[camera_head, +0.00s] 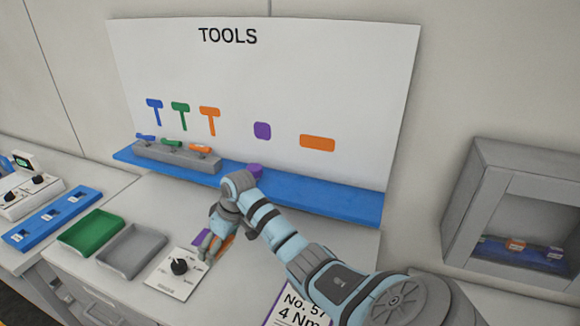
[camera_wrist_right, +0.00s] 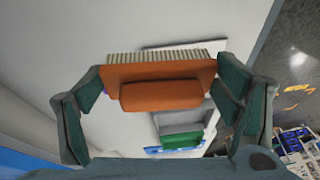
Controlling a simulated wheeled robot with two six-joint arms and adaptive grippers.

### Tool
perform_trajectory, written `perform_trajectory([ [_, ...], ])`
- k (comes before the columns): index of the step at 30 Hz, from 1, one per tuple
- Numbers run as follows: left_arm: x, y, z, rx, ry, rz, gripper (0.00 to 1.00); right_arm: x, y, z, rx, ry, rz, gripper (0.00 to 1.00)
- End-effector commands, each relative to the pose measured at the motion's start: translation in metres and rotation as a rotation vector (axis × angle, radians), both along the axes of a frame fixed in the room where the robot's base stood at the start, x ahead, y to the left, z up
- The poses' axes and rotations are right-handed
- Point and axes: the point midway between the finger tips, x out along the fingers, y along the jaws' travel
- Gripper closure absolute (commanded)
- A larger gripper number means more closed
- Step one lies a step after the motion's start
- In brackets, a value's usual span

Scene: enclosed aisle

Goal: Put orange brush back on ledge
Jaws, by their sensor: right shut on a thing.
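The orange brush (camera_head: 227,241) is held in my right gripper (camera_head: 211,240), low over the table in front of the ledge. In the right wrist view, the orange brush (camera_wrist_right: 160,95) sits between the two fingers of the right gripper (camera_wrist_right: 158,82), its pale bristles along the far edge. The blue ledge (camera_head: 320,200) runs along the foot of the white TOOLS board (camera_head: 350,80). An orange rectangle (camera_head: 317,143) is marked on the board above the ledge's right part, which looks bare. My right arm hides part of the ledge front. My left gripper is not in view.
A grey rack (camera_head: 176,158) with blue, green and orange tools stands on the ledge's left part. A purple object (camera_head: 255,170) sits mid-ledge behind my wrist. A green tray (camera_head: 91,232), grey tray (camera_head: 132,250) and dial panel (camera_head: 170,283) occupy the table's left.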

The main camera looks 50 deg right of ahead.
Motion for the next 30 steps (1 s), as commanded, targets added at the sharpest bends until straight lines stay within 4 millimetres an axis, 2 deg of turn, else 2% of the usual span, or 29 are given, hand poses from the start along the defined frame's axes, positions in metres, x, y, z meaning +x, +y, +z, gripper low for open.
perform_trajectory([
  [4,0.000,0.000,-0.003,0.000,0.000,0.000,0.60,0.015,-0.059,0.051,-0.001,-0.008,-0.218,0.62],
  [8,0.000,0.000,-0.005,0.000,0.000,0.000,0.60,0.015,-0.124,0.115,0.002,-0.011,-0.511,0.62],
  [12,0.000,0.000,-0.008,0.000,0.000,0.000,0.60,-0.010,-0.193,0.190,0.005,-0.009,-0.879,0.62],
  [15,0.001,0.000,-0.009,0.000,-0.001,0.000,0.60,-0.040,-0.229,0.232,0.004,-0.005,-1.125,0.62],
  [18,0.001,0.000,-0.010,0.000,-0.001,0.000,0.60,-0.067,-0.253,0.260,0.003,-0.003,-1.311,0.62],
  [21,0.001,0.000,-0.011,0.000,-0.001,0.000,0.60,-0.086,-0.266,0.275,0.000,-0.001,-1.425,0.62],
  [23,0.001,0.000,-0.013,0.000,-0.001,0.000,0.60,-0.092,-0.270,0.274,-0.002,0.000,-1.462,0.62],
  [26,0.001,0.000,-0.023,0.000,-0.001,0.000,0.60,-0.095,-0.272,0.251,-0.008,0.001,-1.479,0.62],
  [30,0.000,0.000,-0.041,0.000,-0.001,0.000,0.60,-0.096,-0.272,0.195,-0.012,0.004,-1.476,0.62],
])
